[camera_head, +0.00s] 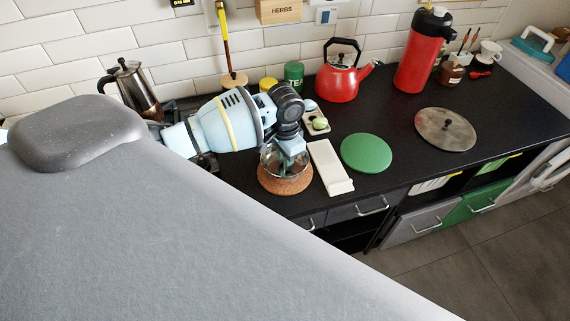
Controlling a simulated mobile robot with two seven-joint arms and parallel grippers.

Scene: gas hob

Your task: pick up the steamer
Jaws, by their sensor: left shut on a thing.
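My left arm comes in from the left over the black worktop. Its gripper (290,152) points down at a small clear vessel (271,161), which I take to be the steamer. The vessel is at the round cork mat (285,182); I cannot tell whether it rests on the mat or is just above it. The gripper is shut on the vessel's upper part, and the fingers and wrist hide some of it. My right gripper is not in view.
A white board (329,167) and green disc (366,153) lie to the right, with a metal lid (445,130) beyond. A red kettle (338,82) and red flask (420,55) stand behind. A moka pot (133,88) stands left. A large grey surface hides the lower left.

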